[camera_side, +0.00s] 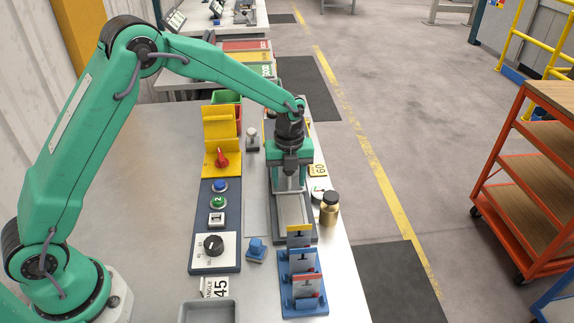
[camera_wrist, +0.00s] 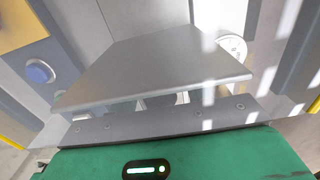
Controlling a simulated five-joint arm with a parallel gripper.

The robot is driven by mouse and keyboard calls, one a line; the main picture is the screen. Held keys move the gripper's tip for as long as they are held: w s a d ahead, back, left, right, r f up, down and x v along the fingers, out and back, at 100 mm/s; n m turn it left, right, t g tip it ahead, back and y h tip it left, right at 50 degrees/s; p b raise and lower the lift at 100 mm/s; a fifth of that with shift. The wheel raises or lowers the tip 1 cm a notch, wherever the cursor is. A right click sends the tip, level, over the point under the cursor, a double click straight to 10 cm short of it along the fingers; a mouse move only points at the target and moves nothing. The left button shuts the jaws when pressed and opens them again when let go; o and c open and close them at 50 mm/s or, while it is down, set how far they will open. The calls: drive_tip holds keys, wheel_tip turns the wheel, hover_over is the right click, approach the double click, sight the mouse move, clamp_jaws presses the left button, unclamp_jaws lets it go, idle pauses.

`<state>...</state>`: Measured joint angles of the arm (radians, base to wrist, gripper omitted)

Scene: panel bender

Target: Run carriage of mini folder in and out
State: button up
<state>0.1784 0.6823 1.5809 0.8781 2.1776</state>
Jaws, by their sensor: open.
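The mini folder (camera_side: 294,212) stands on the bench right of the control panel, with a long grey bed and a green upper part at its far end. In the wrist view a flat grey metal plate (camera_wrist: 160,62) fills the middle, above a dark bar with screws and a green housing (camera_wrist: 225,155) with a lit green indicator. I cannot tell for sure which part is the carriage. My gripper (camera_side: 291,166) points down at the green end of the folder and hides part of it. It is open; its fingertips are hard to make out, and whether they touch anything is unclear.
A control panel (camera_side: 233,262) with a knob and buttons lies left of the folder. A brass weight (camera_side: 329,208) stands close on its right. Blue holders with upright plates (camera_side: 302,278) stand at its near end. A small blue block (camera_side: 256,250) sits between. The bench's left side is clear.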

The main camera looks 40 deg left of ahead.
clamp_jaws()
drive_tip(key=s+d, duration=0.9)
unclamp_jaws()
drive_tip(key=shift+w, duration=0.1)
drive_tip(key=shift+a, duration=0.1)
drive_tip(key=shift+r, duration=0.1)
wheel_tip(320, 180, up, 8)
idle(0.6)
